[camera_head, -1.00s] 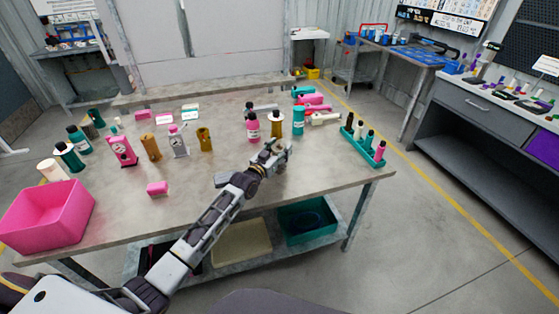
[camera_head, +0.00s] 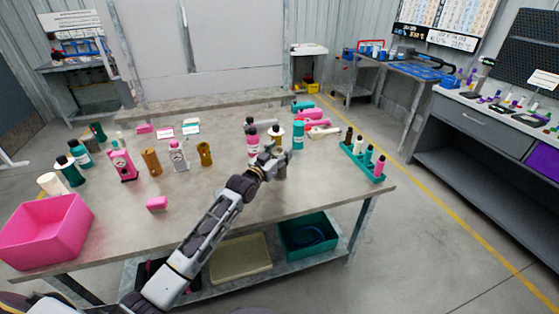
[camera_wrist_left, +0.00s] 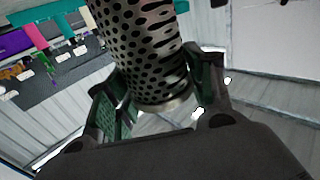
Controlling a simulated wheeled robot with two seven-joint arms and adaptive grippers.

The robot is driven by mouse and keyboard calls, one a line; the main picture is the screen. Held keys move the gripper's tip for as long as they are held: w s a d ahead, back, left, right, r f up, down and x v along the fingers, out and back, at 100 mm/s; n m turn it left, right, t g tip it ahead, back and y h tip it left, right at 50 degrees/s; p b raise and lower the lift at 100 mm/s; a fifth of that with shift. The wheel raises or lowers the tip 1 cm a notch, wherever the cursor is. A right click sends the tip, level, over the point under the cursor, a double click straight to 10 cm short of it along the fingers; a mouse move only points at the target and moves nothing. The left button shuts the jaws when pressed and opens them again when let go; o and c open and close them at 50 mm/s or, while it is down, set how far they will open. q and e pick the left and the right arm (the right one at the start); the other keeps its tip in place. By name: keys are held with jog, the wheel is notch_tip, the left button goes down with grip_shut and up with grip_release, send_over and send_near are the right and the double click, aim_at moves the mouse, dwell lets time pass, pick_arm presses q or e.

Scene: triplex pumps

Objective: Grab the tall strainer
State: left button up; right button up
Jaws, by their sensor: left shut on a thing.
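The tall strainer (camera_wrist_left: 140,45) is a grey metal tube full of round holes, large in the left wrist view. It stands between the two green-padded fingers of my left gripper (camera_wrist_left: 160,92), which are shut on it. A plain metal ring at its lower end shows near the gripper's palm. In the head view my left gripper (camera_head: 276,157) is over the right part of the table, in front of several bottles. The strainer is hard to make out there, and I cannot tell its height above the table. My right gripper is not in view.
The grey table (camera_head: 240,195) has clear room at the front middle. A teal tray (camera_head: 362,162) with bottles is at the right. A pink bottle (camera_head: 253,139) and a teal bottle (camera_head: 298,136) stand close behind the gripper. A pink bin (camera_head: 45,232) is at the front left.

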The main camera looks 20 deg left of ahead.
pick_arm(q)
notch_tip(320, 180, up, 4)
jog(key=shift+r, duration=0.3)
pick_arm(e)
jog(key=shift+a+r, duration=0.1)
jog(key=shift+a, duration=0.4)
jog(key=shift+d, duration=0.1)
